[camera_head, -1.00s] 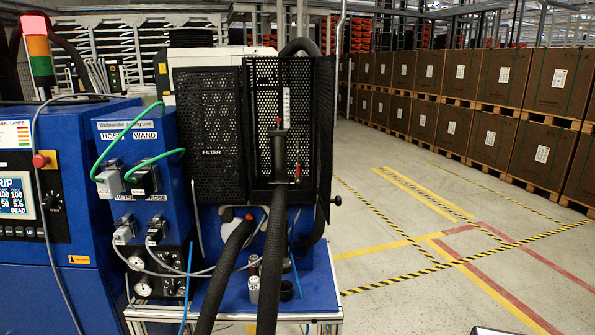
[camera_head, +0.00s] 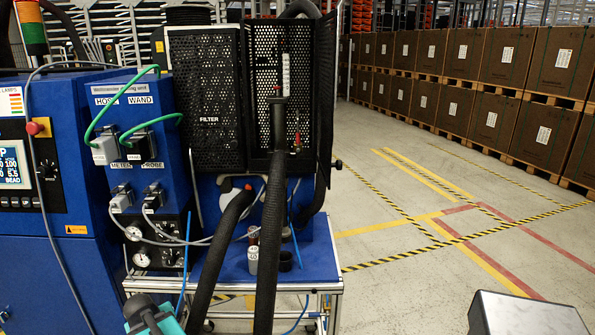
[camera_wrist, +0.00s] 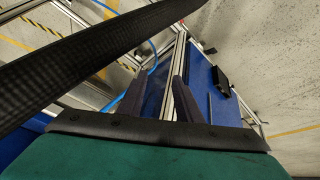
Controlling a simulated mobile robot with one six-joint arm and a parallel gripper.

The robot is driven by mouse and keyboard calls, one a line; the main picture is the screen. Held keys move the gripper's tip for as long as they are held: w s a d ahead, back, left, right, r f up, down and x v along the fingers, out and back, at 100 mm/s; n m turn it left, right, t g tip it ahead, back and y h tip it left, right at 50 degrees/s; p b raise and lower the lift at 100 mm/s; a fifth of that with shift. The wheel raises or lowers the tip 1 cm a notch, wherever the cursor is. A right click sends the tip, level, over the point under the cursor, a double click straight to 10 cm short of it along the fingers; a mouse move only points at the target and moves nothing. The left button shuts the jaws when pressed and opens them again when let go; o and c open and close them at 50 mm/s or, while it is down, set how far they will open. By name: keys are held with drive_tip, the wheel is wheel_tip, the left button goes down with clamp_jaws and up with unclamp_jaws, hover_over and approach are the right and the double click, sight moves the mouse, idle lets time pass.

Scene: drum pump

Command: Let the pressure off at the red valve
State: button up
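The red valve (camera_head: 297,143) is a small red handle on a brass-coloured fitting. It sits at the right of the black perforated filter cabinet (camera_head: 209,120), just right of the upright black hose (camera_head: 272,230). The valve does not show in the wrist view. My gripper (camera_wrist: 156,92) shows in the wrist view with its two dark fingers apart and nothing between them. It is open and away from the valve. In the head view a teal and dark grey part of my arm shows at the bottom left; the fingertips cannot be made out there.
A thick black hose (camera_wrist: 85,55) crosses the wrist view close to the fingers. Cables run from the blue panel (camera_head: 108,95). A blue-topped cart (camera_head: 322,262) carries small bottles (camera_head: 254,250). A grey metal box (camera_head: 530,316) stands at the lower right. The marked floor beyond is clear.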

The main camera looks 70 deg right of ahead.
drive_tip(key=s+d+r+m+t+h+b, duration=0.1)
drive_tip(key=s+d+r+m+h, duration=0.2)
drive_tip(key=d+r, duration=0.95)
drive_tip(key=s+d+r+m+t+h+b, duration=0.1)
drive_tip(key=s+d+r+m+h, duration=0.3)
drive_tip(key=d+r, duration=0.8)
drive_tip(key=s+d+r+m+g+h+b, duration=0.1)
drive_tip(key=s+d+r+h, duration=0.2)
drive_tip(key=s+r, duration=0.8)
drive_tip(key=s+d+r+m+g+h+b, duration=0.1)
drive_tip(key=s+d+r+h, duration=0.2)
drive_tip(key=s+r, duration=0.9)
drive_tip(key=d+r, duration=0.3)
drive_tip(key=r, duration=0.1)
drive_tip(key=shift+s+r+h, duration=0.2)
drive_tip(key=shift+r+h, duration=0.15)
drive_tip(key=shift+h, duration=0.05)
drive_tip(key=shift+d, duration=0.1)
drive_tip(key=d+p, duration=0.1)
drive_tip(key=p, duration=0.1)
drive_tip(key=d+p, duration=0.1)
drive_tip(key=p, duration=0.1)
drive_tip(key=shift+w+d+r, duration=0.15)
drive_tip(key=shift+w+d, duration=0.15)
drive_tip(key=shift+d, duration=0.1)
drive_tip(key=d+p, duration=0.1)
drive_tip(key=p, duration=0.3)
drive_tip(key=shift+d+m+g+p, duration=0.25)
drive_tip(key=shift+m+g+p, duration=0.05)
drive_tip(key=shift+g+p, duration=0.1)
